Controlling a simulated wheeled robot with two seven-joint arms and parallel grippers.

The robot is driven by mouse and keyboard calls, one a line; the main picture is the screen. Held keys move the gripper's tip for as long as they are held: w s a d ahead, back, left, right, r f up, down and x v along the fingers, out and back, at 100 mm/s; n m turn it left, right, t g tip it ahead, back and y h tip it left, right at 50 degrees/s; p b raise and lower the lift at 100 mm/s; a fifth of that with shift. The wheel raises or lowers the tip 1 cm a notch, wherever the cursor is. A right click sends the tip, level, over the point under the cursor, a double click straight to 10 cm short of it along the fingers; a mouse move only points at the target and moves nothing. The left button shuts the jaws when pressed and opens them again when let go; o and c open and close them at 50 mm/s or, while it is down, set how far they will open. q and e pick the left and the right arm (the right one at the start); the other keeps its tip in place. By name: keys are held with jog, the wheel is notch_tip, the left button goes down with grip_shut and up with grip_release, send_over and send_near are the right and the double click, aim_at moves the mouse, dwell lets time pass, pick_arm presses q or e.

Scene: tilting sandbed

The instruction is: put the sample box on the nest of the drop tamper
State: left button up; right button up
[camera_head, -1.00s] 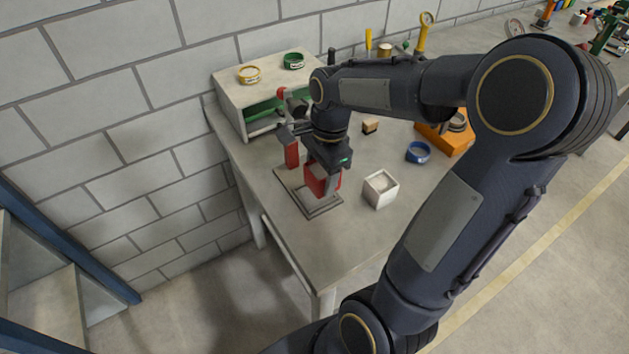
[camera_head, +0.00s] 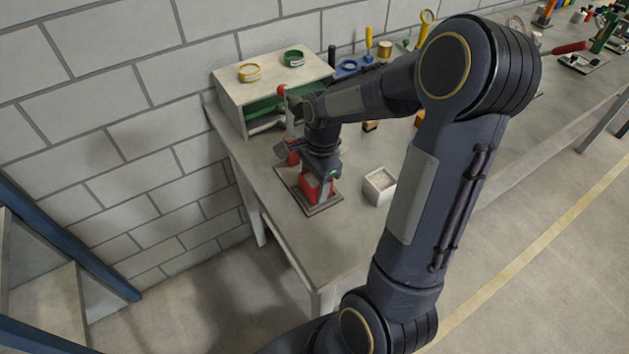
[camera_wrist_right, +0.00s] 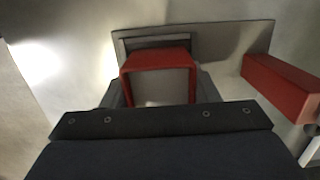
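The red sample box (camera_head: 309,187) is between the fingers of my right gripper (camera_head: 321,183), which is shut on it. In the right wrist view the red rim of the box (camera_wrist_right: 157,56) shows, with a pale inside. The box is over the base plate of the drop tamper (camera_head: 325,209). The nest is hidden under the box and gripper, and I cannot tell whether the box touches it. The tamper's red block (camera_head: 292,158) stands at the back of the plate; it also shows at the right of the right wrist view (camera_wrist_right: 284,88). My left gripper is not in view.
A white box with pale filling (camera_head: 380,186) stands close to the right of the plate. A shelf unit (camera_head: 275,80) with a yellow and a green ring on top stands behind, by the block wall. The table front (camera_head: 320,250) is clear.

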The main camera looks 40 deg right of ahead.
jog(key=o, duration=0.4)
jog(key=shift+o, duration=0.2)
jog(key=r, duration=0.6)
jog(key=shift+d+r, duration=0.35)
jog(key=shift+d, duration=0.05)
jog(key=s+a+r+n+t+y, duration=0.1)
jog(key=s+a+r+n+t, duration=0.1)
jog(key=s+a+n, duration=0.4)
jog(key=s+a+r+n+t+y, duration=0.1)
jog(key=s+a+r+n+t, duration=0.1)
jog(key=s+a+n, duration=0.4)
jog(key=shift+s+a+r+n+t, duration=0.2)
jog(key=shift+s+n+t, duration=0.5)
jog(key=shift+s+n, duration=1.45)
jog(key=shift+w+n, duration=0.65)
jog(key=shift+w, duration=0.05)
